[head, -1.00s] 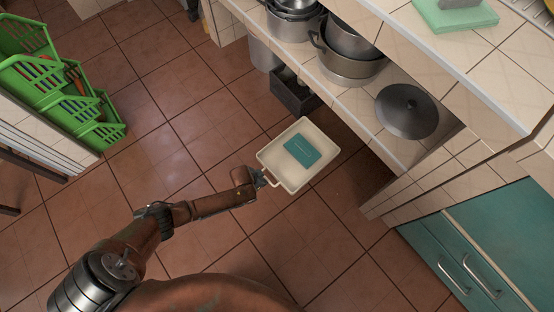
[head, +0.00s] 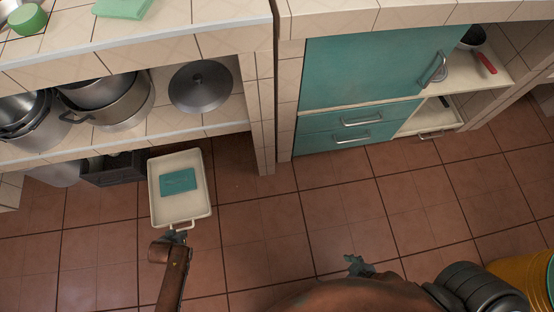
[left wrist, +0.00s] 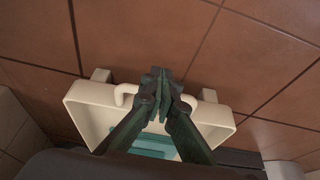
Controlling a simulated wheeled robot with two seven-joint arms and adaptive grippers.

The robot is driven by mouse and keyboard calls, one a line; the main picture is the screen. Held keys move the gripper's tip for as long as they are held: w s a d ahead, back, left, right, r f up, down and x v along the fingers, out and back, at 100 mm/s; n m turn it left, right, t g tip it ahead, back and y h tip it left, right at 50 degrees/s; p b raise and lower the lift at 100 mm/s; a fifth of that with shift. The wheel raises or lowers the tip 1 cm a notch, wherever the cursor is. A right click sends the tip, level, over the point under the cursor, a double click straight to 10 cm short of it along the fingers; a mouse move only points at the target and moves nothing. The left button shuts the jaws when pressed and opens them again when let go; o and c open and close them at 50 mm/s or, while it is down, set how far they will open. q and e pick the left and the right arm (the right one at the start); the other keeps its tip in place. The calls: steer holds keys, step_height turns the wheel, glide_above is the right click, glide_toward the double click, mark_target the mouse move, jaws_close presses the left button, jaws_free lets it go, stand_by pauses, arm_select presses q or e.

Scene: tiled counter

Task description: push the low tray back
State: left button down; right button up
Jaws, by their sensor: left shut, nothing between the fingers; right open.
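The low tray (head: 205,196) is cream, shallow and rectangular, with a handle at its near end. It sits on the floor in front of the shelf unit, its far end close to the shelf's lower edge. A flat teal item (head: 178,182) lies in it. My left gripper (head: 178,236) is shut and empty at the near end, by the handle. In the left wrist view its closed fingertips (left wrist: 161,82) overlap the tray's handle side (left wrist: 88,106); I cannot tell whether they touch. My right gripper (head: 358,264) is open over the floor, away from the tray.
A dark crate (head: 112,171) stands left of the tray, under the shelf. Pots (head: 118,105) and a lid (head: 200,88) sit on the shelf above. A tiled pillar (head: 264,120) and teal cabinet (head: 370,65) stand to the right. The floor right of the tray is clear.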

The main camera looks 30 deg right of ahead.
arm_select(q)
steer(key=shift+w+d+b, duration=0.15)
steer(key=shift+w+d, duration=0.05)
steer(key=shift+w, duration=0.3)
steer(key=shift+w+d+b, duration=0.15)
steer(key=shift+w+d, duration=0.05)
steer(key=shift+w, duration=0.25)
steer(key=shift+w+d, duration=0.3)
steer(key=shift+w, duration=0.35)
steer(key=shift+w+d, duration=0.25)
steer(key=shift+w, duration=0.35)
steer(key=shift+w+d+r, duration=0.1)
steer(key=shift+w+d, duration=0.2)
steer(key=shift+w, duration=0.4)
steer(key=shift+w+d, duration=0.3)
steer(key=shift+w, duration=0.4)
steer(key=shift+a, duration=0.1)
